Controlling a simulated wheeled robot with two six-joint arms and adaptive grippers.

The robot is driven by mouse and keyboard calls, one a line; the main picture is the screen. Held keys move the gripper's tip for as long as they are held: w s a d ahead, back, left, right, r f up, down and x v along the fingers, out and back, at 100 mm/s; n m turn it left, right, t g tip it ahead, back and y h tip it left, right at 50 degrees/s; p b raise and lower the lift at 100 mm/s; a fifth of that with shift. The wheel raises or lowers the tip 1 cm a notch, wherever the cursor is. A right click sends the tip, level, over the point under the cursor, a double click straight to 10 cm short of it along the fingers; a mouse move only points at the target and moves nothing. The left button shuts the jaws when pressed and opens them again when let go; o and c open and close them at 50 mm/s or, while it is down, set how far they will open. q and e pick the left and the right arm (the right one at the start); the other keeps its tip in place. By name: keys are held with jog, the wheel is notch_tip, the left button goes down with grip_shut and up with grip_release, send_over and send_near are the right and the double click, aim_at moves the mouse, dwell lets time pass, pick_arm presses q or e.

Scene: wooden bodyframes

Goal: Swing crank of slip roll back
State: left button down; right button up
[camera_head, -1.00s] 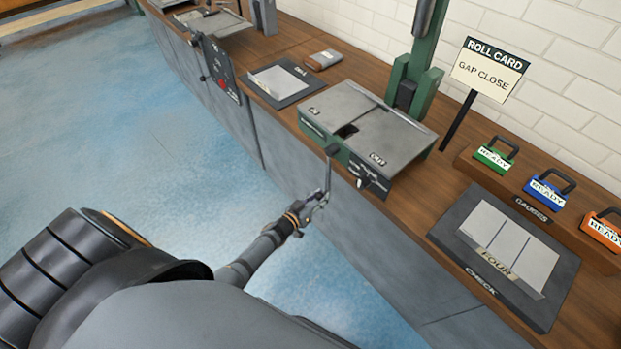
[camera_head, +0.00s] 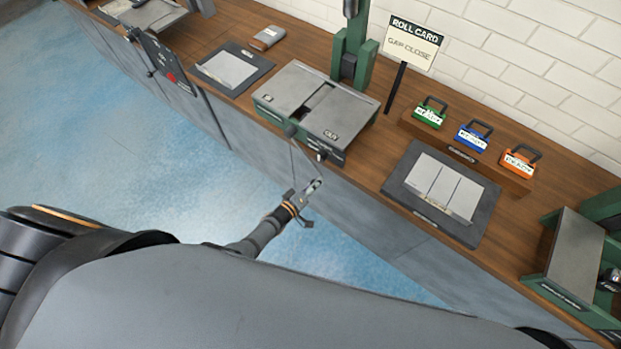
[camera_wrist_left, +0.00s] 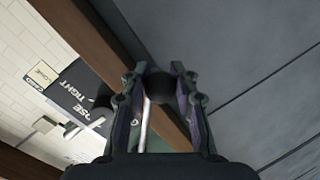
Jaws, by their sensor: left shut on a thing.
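The slip roll (camera_head: 300,90) is a green machine with grey top plates, standing at the bench's front edge. Its crank (camera_head: 302,158) is a thin arm running from a dark hub on the machine's front down and to the right. My left gripper (camera_head: 314,186) is at the crank's lower end, in front of the bench. In the left wrist view, the fingers (camera_wrist_left: 160,78) are shut around a dark round crank handle (camera_wrist_left: 160,88). A pale rod shows below it, and a dark panel with white lettering (camera_wrist_left: 75,92) lies to the left. My right gripper is not in view.
A sign reading "ROLL CARD, GAP CLOSE" (camera_head: 413,42) stands behind the machine. To the right are a dark board with pale sheets (camera_head: 400,187) and green, blue and orange gauges in a wooden rack (camera_head: 417,128). The blue floor before the bench is clear.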

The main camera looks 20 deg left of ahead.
pick_arm(q)
jog(key=shift+s+d+r, duration=0.25)
dwell(0.4)
jog(key=c, duration=1.3)
grip_release()
jog(key=shift+o, duration=1.4)
jog(key=shift+r, duration=0.2)
jog(key=v, duration=1.2)
jog(key=shift+a+f, duration=0.1)
jog(key=shift+f, duration=0.05)
